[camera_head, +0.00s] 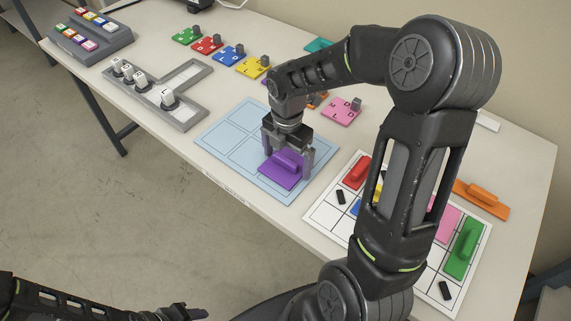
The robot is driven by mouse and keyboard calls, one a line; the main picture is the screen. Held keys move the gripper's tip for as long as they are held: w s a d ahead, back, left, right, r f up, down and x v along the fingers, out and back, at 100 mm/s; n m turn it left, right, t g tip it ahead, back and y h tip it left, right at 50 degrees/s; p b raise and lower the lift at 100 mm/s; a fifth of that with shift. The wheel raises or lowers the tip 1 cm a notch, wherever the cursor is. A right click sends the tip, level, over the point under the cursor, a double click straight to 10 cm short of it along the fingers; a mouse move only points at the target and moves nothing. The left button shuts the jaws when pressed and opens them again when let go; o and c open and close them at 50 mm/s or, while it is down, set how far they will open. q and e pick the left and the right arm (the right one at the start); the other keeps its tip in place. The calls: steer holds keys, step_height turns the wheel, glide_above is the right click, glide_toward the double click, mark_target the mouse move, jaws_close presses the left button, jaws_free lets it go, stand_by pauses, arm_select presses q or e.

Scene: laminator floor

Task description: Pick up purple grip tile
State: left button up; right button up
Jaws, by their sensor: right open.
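The purple grip tile (281,174) is a flat purple piece with a raised bar on top. It lies on the front right part of the light blue mat (225,125). My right gripper (286,160) points down over it, with its fingers open on either side of the tile's bar. Whether the fingers touch the bar cannot be told. My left gripper (182,313) is low at the bottom edge, away from the table, and its jaws are not clear.
A white grid board (327,214) with coloured grip tiles stands to the right, partly behind my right arm. An orange grip tile (481,199) lies beyond it. Several puzzle pieces, including a pink one (341,112), line the back. A grey L-shaped tray (181,115) is left.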

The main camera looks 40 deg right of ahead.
steer(key=c, duration=1.6)
steer(key=shift+o, duration=0.2)
steer(key=shift+r, duration=0.15)
step_height(320, 180, up, 10)
steer(key=shift+f, duration=0.1)
